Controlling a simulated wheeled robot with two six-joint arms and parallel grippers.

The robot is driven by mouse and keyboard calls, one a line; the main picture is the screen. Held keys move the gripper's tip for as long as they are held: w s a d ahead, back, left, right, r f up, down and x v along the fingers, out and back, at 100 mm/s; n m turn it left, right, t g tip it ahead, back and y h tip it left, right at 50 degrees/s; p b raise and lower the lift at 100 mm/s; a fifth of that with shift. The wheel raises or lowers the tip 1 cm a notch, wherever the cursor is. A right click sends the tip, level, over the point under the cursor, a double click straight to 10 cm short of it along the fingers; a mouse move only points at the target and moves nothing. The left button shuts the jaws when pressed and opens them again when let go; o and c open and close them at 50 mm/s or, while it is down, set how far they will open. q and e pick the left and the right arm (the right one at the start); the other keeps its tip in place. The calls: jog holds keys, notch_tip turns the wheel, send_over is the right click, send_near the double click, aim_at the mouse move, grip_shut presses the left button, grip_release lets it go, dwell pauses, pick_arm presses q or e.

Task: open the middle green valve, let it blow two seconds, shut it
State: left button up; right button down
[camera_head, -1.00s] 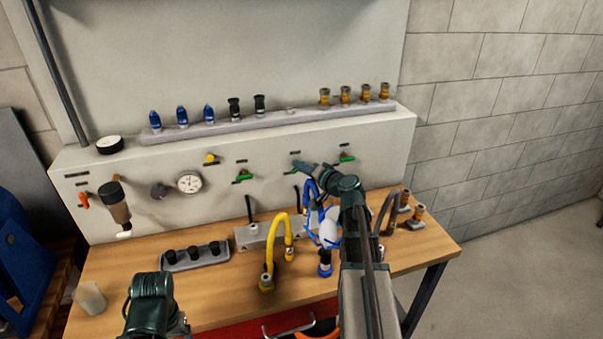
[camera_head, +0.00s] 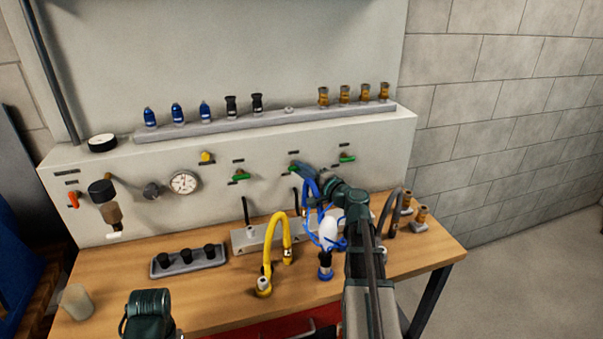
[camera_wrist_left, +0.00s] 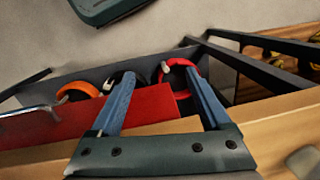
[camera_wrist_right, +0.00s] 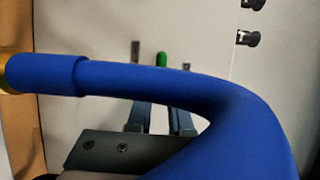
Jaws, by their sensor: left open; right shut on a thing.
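Three green valves are on the grey panel: the left one (camera_head: 240,177), the middle one (camera_head: 293,168) and the right one (camera_head: 347,158). My right gripper (camera_head: 302,169) is at the middle valve, shut on its handle, and mostly covers it in the head view. In the right wrist view the green handle (camera_wrist_right: 161,59) stands upright between the fingers, and a blue hose (camera_wrist_right: 150,83) crosses in front, hiding much of the gripper. My left gripper (camera_wrist_left: 162,90) is open and empty in the left wrist view, above an open drawer.
The blue hose (camera_head: 309,195) hangs close to my right arm. A yellow hose (camera_head: 280,222), a tray of black fittings (camera_head: 188,262) and a cup (camera_head: 77,302) stand on the wooden bench. A gauge (camera_head: 184,183) is left on the panel. A red drawer (camera_head: 280,328) is at the front.

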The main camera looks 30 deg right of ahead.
jog(key=shift+s, duration=0.1)
dwell(0.4)
jog(key=c, duration=0.9)
grip_release()
jog(key=shift+o, duration=0.2)
jog(key=s+d, duration=0.2)
jog(key=s, duration=1.1)
jog(key=shift+s, duration=0.3)
jog(key=shift+f, duration=0.15)
